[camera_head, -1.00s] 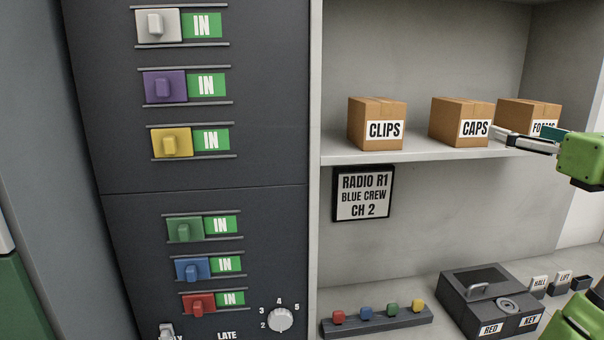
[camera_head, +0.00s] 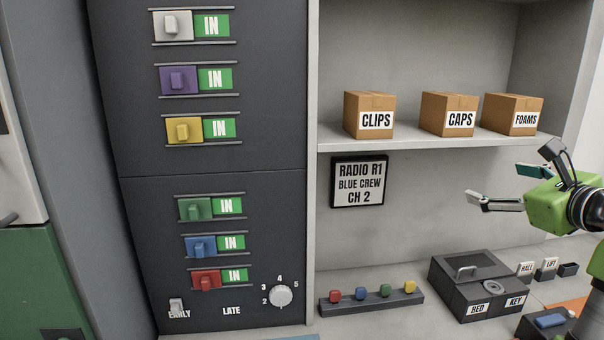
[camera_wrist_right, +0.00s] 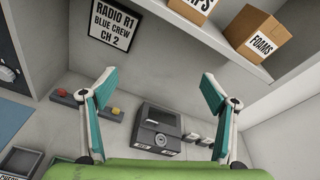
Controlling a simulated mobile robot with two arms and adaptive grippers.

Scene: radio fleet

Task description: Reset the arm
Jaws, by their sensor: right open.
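My right gripper (camera_head: 506,186) reaches in from the right in the head view, below the shelf and above the counter. Its two fingers with teal pads are spread and hold nothing. In the right wrist view the gripper (camera_wrist_right: 158,92) also shows open, with nothing between the fingers but the wall and a dark box beyond. The green wrist and black joint of my right arm show at the right edge of the head view. My left gripper is not in view.
A shelf (camera_head: 400,139) carries CLIPS (camera_head: 369,105), CAPS (camera_head: 448,105) and FOAMS (camera_head: 512,105) boxes. Below are the RADIO R1 sign (camera_head: 359,182), a row of coloured knobs (camera_head: 372,302) and a dark RED/KEY box (camera_head: 480,285). A dark panel (camera_head: 270,120) with sliders stands left.

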